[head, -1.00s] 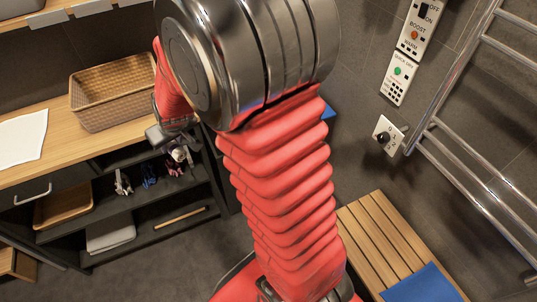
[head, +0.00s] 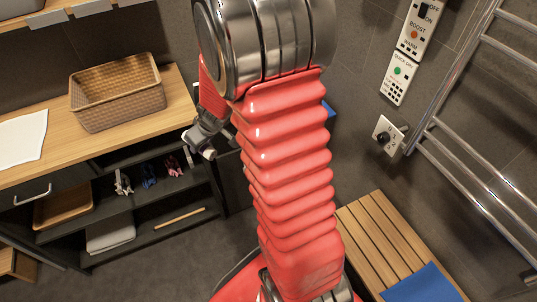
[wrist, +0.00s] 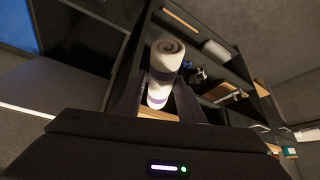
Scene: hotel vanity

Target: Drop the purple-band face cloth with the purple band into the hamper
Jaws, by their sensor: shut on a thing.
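The cloth is held in the air. I cannot make out for sure which thing is the hamper; my arm hides part of the area behind it.
A woven basket (head: 118,94) and a white sheet (head: 22,136) are on the wooden counter. The dark open shelves (head: 140,219) hold small items and a folded towel (head: 110,233). A slatted bench (head: 371,240) with a blue cloth (head: 423,284) and a towel rail (head: 473,173) are at right.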

